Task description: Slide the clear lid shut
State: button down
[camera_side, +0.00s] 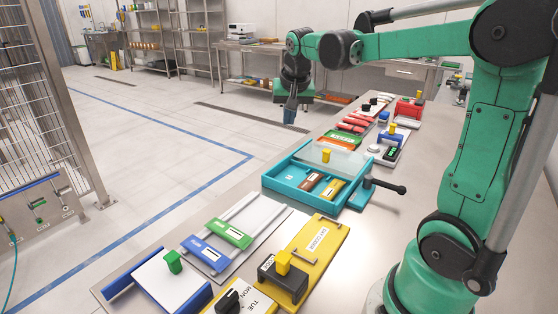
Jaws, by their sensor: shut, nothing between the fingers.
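A teal box (281,183) sits in the middle of the steel table. Its clear lid (340,158), with a yellow knob (326,156) on it, covers the back part of the box. The front part is uncovered and shows a brown block and a yellow block inside. A black-handled lever (385,186) sticks out at the box's right side. My gripper (290,115) points down in the air, behind and left of the box, apart from the lid. It is shut and looks empty; its fingertips are small in this view.
A green slider panel (230,233) and a yellow panel (325,247) with handles lie in front of the box. Red and orange pieces (343,138) and a white device (392,146) with a yellow knob stand behind it. Open floor lies left of the table.

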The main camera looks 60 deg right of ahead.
jog(key=d+f+m+g, duration=0.15)
jog(key=d+m, duration=0.25)
jog(key=d, duration=0.5)
jog(key=m+g, duration=0.2)
jog(key=m, duration=0.2)
send_near(332, 154)
jog(key=shift+h, duration=0.3)
jog(key=x, duration=0.3)
jog(key=d+x, duration=0.1)
jog(key=x, duration=0.2)
jog(key=shift+d, duration=0.3)
jog(key=a, duration=0.2)
jog(key=shift+a+r, duration=0.2)
jog(key=shift+a, duration=0.9)
jog(key=a, duration=1.4)
